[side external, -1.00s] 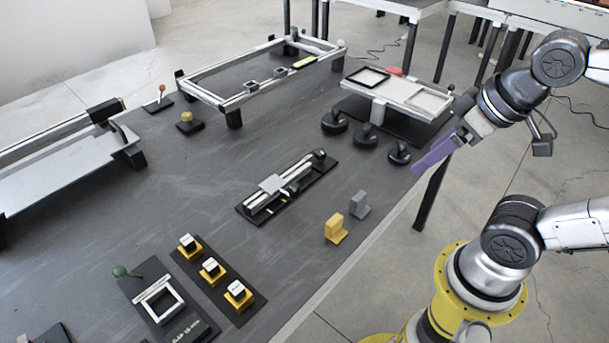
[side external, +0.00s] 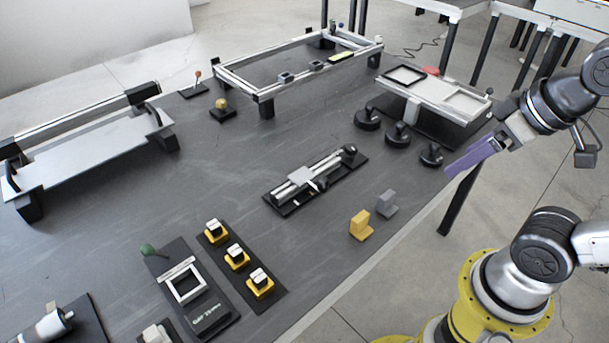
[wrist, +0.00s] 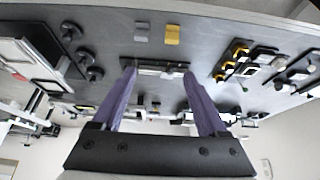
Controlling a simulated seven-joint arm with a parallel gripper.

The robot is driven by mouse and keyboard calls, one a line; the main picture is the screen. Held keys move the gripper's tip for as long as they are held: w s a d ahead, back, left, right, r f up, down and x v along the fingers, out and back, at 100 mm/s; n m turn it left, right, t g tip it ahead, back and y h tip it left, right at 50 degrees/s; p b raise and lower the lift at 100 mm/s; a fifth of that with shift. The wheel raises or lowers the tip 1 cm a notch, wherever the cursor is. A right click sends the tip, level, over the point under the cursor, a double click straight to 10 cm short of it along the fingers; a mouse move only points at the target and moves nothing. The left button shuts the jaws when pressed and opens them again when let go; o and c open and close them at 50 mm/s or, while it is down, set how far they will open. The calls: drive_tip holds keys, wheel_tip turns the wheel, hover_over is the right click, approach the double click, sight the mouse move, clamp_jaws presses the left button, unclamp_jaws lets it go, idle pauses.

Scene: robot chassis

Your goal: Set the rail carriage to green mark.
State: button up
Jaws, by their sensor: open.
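The rail unit (side external: 328,175) lies near the middle of the dark table, with two silver rods on a black base. Its light grey carriage (side external: 301,177) sits toward the left end of the rods, and a black knob (side external: 349,151) is at the right end. I cannot make out a green mark on it. My gripper (side external: 449,171) has purple fingers and is held above the table's right edge, well apart from the rail unit. In the wrist view my gripper (wrist: 158,73) is open and empty, with the rail unit (wrist: 160,66) showing between and beyond the fingertips.
A yellow block (side external: 361,226) and a grey block (side external: 387,204) stand between the rail unit and the table's right edge. Black round knobs (side external: 399,136) lie behind. Several yellow-based switches (side external: 237,257) and a green-knobbed panel (side external: 184,284) are at front left.

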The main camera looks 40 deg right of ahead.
idle(0.3)
drive_tip(key=shift+c, duration=0.7)
drive_tip(key=w+r+n, duration=0.2)
drive_tip(key=w+r, duration=0.3)
drive_tip(key=w, duration=0.1)
drive_tip(key=n+g, duration=0.3)
drive_tip(key=g, duration=0.3)
hover_over(323, 179)
wheel_tip(323, 179, down, 13)
wheel_tip(323, 179, down, 14)
drive_tip(key=shift+c, duration=0.2)
